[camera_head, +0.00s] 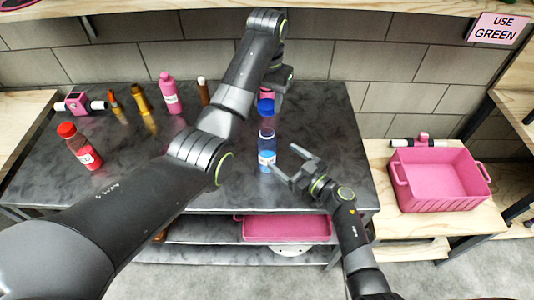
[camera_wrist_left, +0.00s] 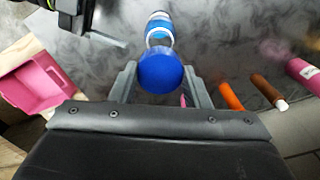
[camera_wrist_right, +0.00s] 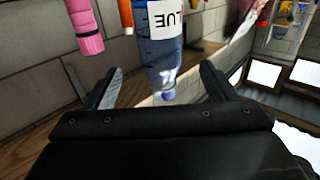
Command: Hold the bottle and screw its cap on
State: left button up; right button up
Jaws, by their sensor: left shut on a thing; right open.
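The blue bottle (camera_head: 267,144) with a white label stands upright near the front of the dark table. It also shows in the left wrist view (camera_wrist_left: 158,24) and, upside down, in the right wrist view (camera_wrist_right: 166,58). My left gripper (camera_wrist_left: 160,82) is shut on the round blue cap (camera_wrist_left: 160,70), which is above the bottle and seems apart from it in the head view (camera_head: 266,106). My right gripper (camera_head: 282,160) is open, low beside the bottle's right. In the right wrist view the bottle lies between its fingers' directions, with no clear contact.
A red-capped bottle (camera_head: 80,148) stands at the left. A pink bottle (camera_head: 170,94), orange and brown bottles and a pink device (camera_head: 77,103) stand along the back. A pink bin (camera_head: 438,200) is on the right bench. A pink tray (camera_head: 285,229) is on the shelf below.

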jog(key=x, duration=0.8)
jog(key=shift+f, duration=0.1)
jog(key=c, duration=1.5)
pick_arm(q)
send_over(267, 128)
jog(key=shift+f, duration=2.5)
jog(key=shift+f, duration=0.9)
jog(key=shift+f, duration=0.55)
